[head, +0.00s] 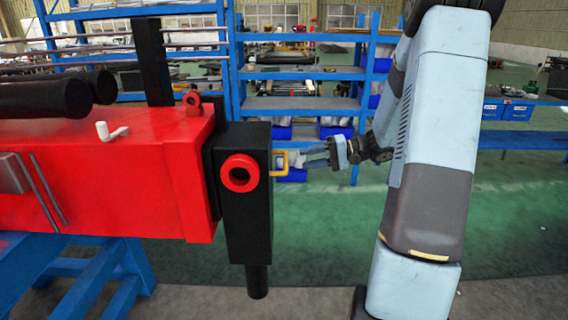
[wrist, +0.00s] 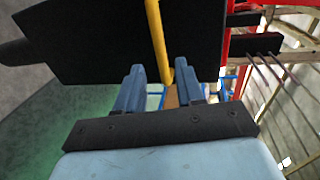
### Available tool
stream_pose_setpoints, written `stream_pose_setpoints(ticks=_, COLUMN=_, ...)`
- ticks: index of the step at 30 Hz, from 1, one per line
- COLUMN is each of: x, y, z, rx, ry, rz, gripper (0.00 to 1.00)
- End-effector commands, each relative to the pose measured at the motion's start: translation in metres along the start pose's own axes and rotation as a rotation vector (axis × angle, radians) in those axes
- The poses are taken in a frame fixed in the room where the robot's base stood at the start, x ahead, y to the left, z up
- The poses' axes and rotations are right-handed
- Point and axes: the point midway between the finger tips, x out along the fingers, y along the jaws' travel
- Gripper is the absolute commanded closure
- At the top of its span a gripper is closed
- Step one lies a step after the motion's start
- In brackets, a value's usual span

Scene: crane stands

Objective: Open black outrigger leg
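The black outrigger leg (head: 245,205) is an upright block with a red ring (head: 240,173) on its face, at the end of a red beam (head: 150,165). A yellow handle (head: 285,152) sticks out from its right side. My gripper (head: 302,163) reaches in from the right, level with the handle. In the wrist view, my gripper (wrist: 157,75) has its two blue fingers apart. The yellow handle (wrist: 158,40) lies in line with the gap between them, its lower end closer to the right finger. Whether a finger touches it, I cannot tell.
A blue support stand (head: 90,270) is under the red beam. Blue shelving (head: 305,90) with parts stands behind. A blue-framed bench with blue bins (head: 507,111) is at the right. The green floor (head: 325,235) right of the leg is clear.

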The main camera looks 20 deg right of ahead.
Motion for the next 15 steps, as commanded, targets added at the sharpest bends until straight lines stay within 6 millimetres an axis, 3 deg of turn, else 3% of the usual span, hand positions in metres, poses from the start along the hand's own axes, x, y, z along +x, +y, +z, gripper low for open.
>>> stream_pose_setpoints(ticks=6, x=0.039, y=0.0, z=0.0, rx=0.001, ry=-0.003, rz=0.0, gripper=0.63)
stream_pose_setpoints(ticks=15, x=0.071, y=0.0, z=0.0, rx=0.0, ry=-0.001, rz=0.0, gripper=0.63)
